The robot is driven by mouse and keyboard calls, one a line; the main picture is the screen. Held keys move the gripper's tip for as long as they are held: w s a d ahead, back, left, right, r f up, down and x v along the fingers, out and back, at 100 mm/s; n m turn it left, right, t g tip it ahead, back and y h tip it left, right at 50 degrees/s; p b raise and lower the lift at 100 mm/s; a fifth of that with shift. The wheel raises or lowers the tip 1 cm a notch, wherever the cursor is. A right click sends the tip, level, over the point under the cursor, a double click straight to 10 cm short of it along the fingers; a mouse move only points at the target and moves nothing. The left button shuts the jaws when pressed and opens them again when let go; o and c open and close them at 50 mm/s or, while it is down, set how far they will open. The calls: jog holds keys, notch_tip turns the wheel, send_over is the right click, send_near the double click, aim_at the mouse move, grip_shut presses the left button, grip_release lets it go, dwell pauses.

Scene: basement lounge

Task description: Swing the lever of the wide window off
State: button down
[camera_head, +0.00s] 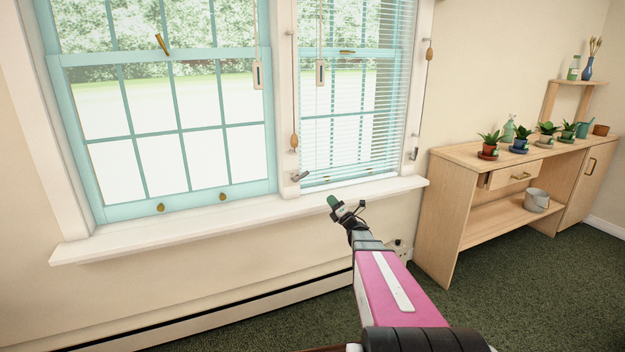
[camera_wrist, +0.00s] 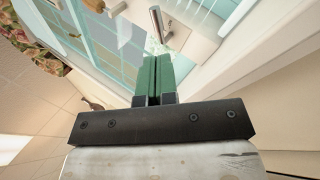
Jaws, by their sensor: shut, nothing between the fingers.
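The wide window (camera_head: 175,128) is on the left in the head view, with a teal frame. A small brass lever (camera_head: 162,44) stands tilted up on its middle rail. A grey metal handle (camera_head: 300,176) sits low on the white post between the wide and narrow windows. A metal handle on a plate also shows just beyond my fingertips in the wrist view (camera_wrist: 157,20); I cannot tell for sure which handle it is. My gripper (camera_head: 334,202) is in front of the sill below the narrow window. Its green fingers (camera_wrist: 153,60) are shut and empty, apart from the handle.
The narrow window (camera_head: 345,120) has a partly lowered blind and hanging cords. A white sill (camera_head: 240,217) runs below both windows, with a baseboard heater (camera_head: 230,310) lower down. A wooden bench (camera_head: 445,210) with potted plants stands at the right. Carpet lies open before it.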

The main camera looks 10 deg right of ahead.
jog(key=shift+s+n+y, duration=0.15)
jog(key=shift+n+y, duration=0.45)
jog(key=shift+n, duration=0.1)
jog(key=x, duration=1.4)
